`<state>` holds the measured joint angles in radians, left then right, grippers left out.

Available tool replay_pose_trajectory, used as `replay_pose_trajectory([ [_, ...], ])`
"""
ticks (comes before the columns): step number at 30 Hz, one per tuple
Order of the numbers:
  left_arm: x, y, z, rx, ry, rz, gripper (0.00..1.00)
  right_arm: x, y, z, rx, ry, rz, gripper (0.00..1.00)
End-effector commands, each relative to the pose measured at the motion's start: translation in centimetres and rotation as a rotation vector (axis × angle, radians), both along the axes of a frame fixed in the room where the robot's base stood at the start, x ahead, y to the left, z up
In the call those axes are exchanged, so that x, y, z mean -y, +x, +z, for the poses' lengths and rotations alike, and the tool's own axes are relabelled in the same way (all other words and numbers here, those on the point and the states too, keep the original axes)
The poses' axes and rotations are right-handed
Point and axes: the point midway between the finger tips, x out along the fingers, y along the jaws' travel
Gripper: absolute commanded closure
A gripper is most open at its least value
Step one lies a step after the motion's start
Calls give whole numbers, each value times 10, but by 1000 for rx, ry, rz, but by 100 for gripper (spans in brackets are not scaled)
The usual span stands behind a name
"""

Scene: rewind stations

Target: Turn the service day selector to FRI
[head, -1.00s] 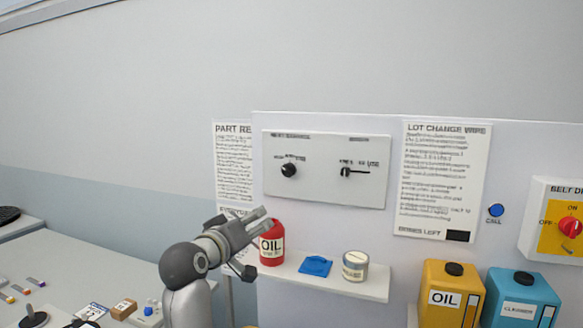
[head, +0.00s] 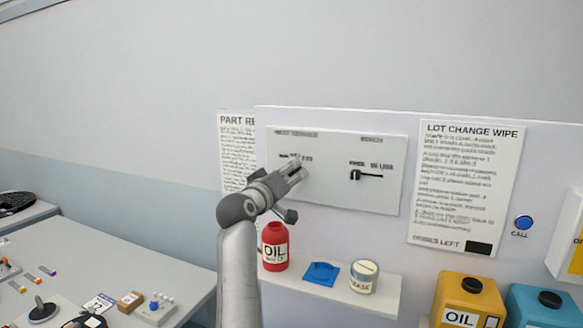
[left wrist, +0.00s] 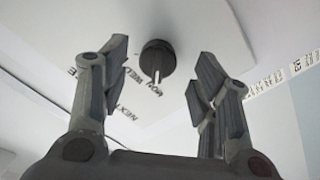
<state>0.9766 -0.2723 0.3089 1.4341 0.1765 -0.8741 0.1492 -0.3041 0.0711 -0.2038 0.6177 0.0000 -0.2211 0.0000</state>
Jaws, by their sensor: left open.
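The service day selector is a round black knob (left wrist: 156,58) with a pale pointer line, on a white wall panel (head: 388,198). In the left wrist view it sits between and beyond the two fingers, apart from both, with day lettering around it that is partly legible. In the head view my left gripper (head: 294,174) hides the knob. My left gripper is open and empty, its fingertips in front of the panel. It also shows in the left wrist view (left wrist: 160,75). My right gripper is not in view.
A black slider (head: 356,175) is to the right on the same panel. Below, a shelf (head: 318,287) holds a red oil bottle (head: 275,250), a blue cloth (head: 321,273) and a tin (head: 364,276). A blue call button (head: 523,222) is at the right.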

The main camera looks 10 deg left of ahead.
Motion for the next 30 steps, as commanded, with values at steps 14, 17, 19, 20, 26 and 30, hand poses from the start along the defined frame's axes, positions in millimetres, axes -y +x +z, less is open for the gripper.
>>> replay_pose_trajectory([
  [14,5,28,1,2,1,1,44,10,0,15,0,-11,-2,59],
  [17,5,28,0,2,1,1,44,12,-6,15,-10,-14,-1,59],
  [19,5,28,0,2,1,1,44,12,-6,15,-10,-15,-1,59],
  [20,5,28,0,2,1,1,44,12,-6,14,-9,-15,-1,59],
  [26,5,28,0,2,1,1,66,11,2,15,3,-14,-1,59],
  [30,5,28,0,1,1,1,84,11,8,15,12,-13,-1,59],
])
